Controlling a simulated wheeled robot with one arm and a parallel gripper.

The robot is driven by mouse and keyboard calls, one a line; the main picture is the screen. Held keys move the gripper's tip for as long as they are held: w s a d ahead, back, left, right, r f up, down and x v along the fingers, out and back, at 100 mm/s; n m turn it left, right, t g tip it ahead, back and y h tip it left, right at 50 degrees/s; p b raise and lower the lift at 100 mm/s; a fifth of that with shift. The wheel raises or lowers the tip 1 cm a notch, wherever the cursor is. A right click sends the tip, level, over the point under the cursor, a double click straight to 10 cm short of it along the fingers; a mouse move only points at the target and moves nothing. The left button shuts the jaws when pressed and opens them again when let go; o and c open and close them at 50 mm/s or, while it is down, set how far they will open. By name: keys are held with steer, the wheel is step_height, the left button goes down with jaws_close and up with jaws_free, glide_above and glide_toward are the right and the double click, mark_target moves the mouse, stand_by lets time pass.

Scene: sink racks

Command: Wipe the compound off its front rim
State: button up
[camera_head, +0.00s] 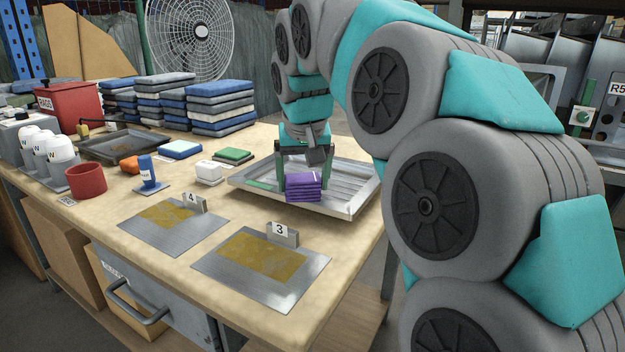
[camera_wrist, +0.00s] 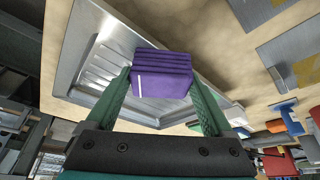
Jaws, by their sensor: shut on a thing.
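My gripper (camera_head: 303,180) is shut on a purple folded cloth pad (camera_head: 304,188), with one green finger on each side. The pad also shows between the fingers in the wrist view (camera_wrist: 162,75). It is at the front part of a shallow metal tray (camera_head: 341,208) with a ribbed floor; I cannot tell whether it touches the rim. The tray also shows in the wrist view (camera_wrist: 88,45). The rim behind the pad is hidden.
Metal plates marked 3 (camera_head: 225,264) and 4 (camera_head: 146,234) with yellowish patches lie in front. A blue-handled tool (camera_head: 148,172), white box (camera_head: 209,171), green block (camera_head: 233,155) and red cup (camera_head: 86,181) stand left. Folded cloth stacks (camera_head: 221,108) are behind.

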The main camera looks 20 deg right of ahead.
mark_target(258, 184)
steer(key=shift+w+a+r+p, duration=0.1)
steer(key=shift+w+a+p, duration=0.25)
steer(key=shift+w+a, duration=0.75)
steer(key=shift+w+a+f+p, duration=0.1)
steer(key=shift+w+a+p, duration=0.25)
steer(key=shift+w+a, duration=0.7)
steer(key=shift+w+a+r+p, duration=0.1)
steer(key=shift+w+a+p, duration=0.4)
steer(key=shift+w, duration=1.05)
steer(key=shift+w+a, duration=0.65)
steer(key=shift+w, duration=0.15)
steer(key=shift+w+a+p, duration=0.3)
steer(key=shift+w+a, duration=0.2)
steer(key=shift+w, duration=0.2)
steer(key=shift+w+a+p, duration=0.25)
steer(key=shift+w+a, duration=0.25)
steer(key=shift+w, duration=0.2)
steer(key=shift+r, duration=0.1)
steer(key=shift+r+p, duration=1.7)
steer(key=shift+r, duration=1.15)
step_height(258, 184, up, 3)
steer(key=shift+r+p, duration=0.1)
steer(key=shift+p, duration=0.8)
steer(key=shift+s, duration=0.1)
